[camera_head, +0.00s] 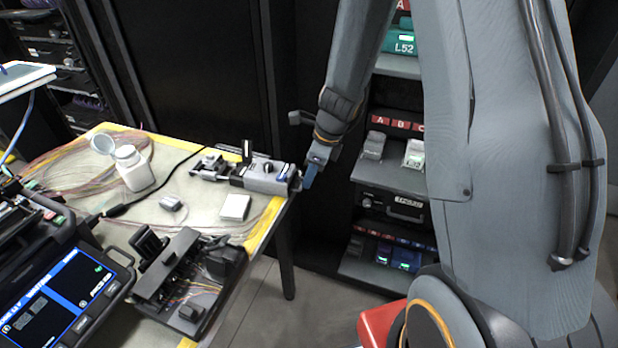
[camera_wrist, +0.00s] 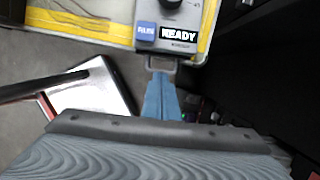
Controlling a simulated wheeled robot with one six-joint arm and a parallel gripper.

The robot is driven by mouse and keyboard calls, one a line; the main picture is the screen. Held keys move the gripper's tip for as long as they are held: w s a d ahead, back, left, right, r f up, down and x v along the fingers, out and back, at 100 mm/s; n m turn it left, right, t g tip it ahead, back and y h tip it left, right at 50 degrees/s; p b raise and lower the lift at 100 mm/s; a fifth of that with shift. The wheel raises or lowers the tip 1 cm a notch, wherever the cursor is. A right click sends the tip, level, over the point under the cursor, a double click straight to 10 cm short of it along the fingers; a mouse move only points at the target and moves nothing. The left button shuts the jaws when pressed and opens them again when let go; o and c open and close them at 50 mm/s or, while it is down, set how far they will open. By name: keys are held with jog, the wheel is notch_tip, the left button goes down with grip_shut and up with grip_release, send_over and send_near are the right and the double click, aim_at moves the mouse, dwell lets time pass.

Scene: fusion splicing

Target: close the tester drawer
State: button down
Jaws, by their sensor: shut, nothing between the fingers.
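The tester (camera_head: 262,176) is a small grey box with a black knob, near the right corner of the table. In the wrist view its end (camera_wrist: 172,25) shows a blue label, a "READY" label and a dark knob. A grey loop handle (camera_wrist: 162,62) sticks out from that end, over the table edge. My gripper (camera_head: 309,180) is just right of the handle, with its blue fingers pointing at it. In the wrist view the fingers (camera_wrist: 161,82) are together and empty, tips at or very near the loop; contact is unclear. How far the drawer is out cannot be told.
The table (camera_head: 262,235) has a yellow edge and holds a white bottle (camera_head: 133,168), a white block (camera_head: 235,207), a black tool tray (camera_head: 180,275) and a splicer with a screen (camera_head: 70,300). A rack (camera_head: 395,178) stands behind my arm. Floor shows below the table's right edge.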

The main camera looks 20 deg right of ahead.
jog(key=s+d+r, duration=0.3)
jog(key=d+r, duration=0.3)
jog(key=r, duration=0.5)
jog(key=s+a+n+g+h, duration=0.1)
jog(key=s+a+n+h, duration=0.1)
jog(key=s+n, duration=1.4)
jog(key=shift+s+a+r+n+h+p, duration=0.35)
jog(key=shift+a+n, duration=0.35)
jog(key=shift+n, duration=3.4)
